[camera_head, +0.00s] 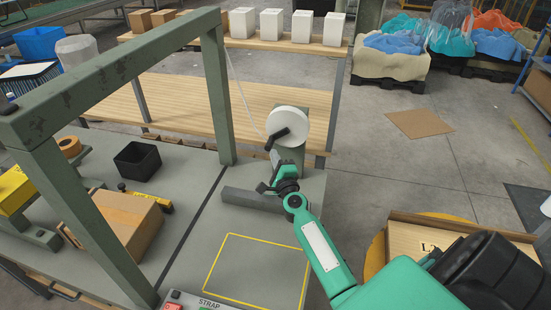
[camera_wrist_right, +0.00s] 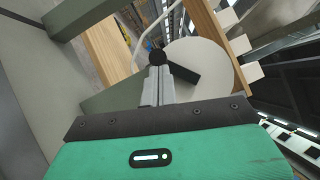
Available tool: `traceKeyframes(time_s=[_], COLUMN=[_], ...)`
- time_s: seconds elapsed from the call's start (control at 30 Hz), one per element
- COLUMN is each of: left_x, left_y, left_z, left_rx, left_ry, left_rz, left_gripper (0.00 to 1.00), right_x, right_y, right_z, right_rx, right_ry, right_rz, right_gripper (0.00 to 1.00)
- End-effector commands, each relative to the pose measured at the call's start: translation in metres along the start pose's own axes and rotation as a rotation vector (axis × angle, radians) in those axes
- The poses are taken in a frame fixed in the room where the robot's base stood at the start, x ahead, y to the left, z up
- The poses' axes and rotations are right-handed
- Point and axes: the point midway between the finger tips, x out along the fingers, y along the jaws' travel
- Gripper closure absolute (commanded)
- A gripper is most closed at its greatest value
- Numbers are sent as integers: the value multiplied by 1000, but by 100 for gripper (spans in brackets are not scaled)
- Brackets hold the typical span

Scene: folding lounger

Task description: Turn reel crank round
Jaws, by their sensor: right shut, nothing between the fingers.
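The white reel (camera_head: 288,122) stands on a grey-green post at the far right of the bench. Its dark crank (camera_head: 278,138) lies across its face and ends in a black knob. My right gripper (camera_head: 273,158) is just below the crank's knob end. In the right wrist view the reel (camera_wrist_right: 208,62) is a pale disc, and the black knob (camera_wrist_right: 157,58) shows just past the tips of my right gripper (camera_wrist_right: 156,72). The fingers are shut with nothing between them. Whether they touch the knob I cannot tell. My left gripper is not in view.
A green strapping frame (camera_head: 215,95) arches over the bench (camera_head: 205,195) at left. A cardboard box (camera_head: 130,218) and a black bin (camera_head: 138,160) are on the left side. A white strap (camera_head: 238,95) runs up from the reel. The yellow-outlined area (camera_head: 258,270) is bare.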

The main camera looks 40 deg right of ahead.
Motion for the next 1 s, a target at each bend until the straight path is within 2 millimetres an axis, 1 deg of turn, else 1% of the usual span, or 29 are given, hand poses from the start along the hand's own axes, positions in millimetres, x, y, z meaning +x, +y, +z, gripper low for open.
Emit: traceKeyframes(time_s=[0.23,0.37,0.57,0.7,0.73,0.77,0.8,0.87,0.9,1.0], left_x=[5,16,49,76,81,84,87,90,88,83], left_y=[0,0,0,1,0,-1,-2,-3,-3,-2], left_z=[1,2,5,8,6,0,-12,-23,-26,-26], left_rx=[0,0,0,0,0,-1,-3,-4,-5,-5], left_ry=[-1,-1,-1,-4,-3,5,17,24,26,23], left_rz=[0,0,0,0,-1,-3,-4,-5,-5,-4], left_gripper=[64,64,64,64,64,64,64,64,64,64], right_x=[2,2,4,7,7,8,9,10,11,14], right_y=[0,3,7,7,6,6,5,2,-1,-8], right_z=[2,4,7,10,12,12,13,15,17,21], right_rx=[13,38,121,204,221,240,262,291,305,314], right_ry=[-1,-1,-1,-2,-2,-2,-2,-2,-1,-1], right_rz=[-10,-27,-84,-139,-152,-164,-179,-199,-207,-212], right_gripper=[100,100,100,100,100,100,100,100,100,100])
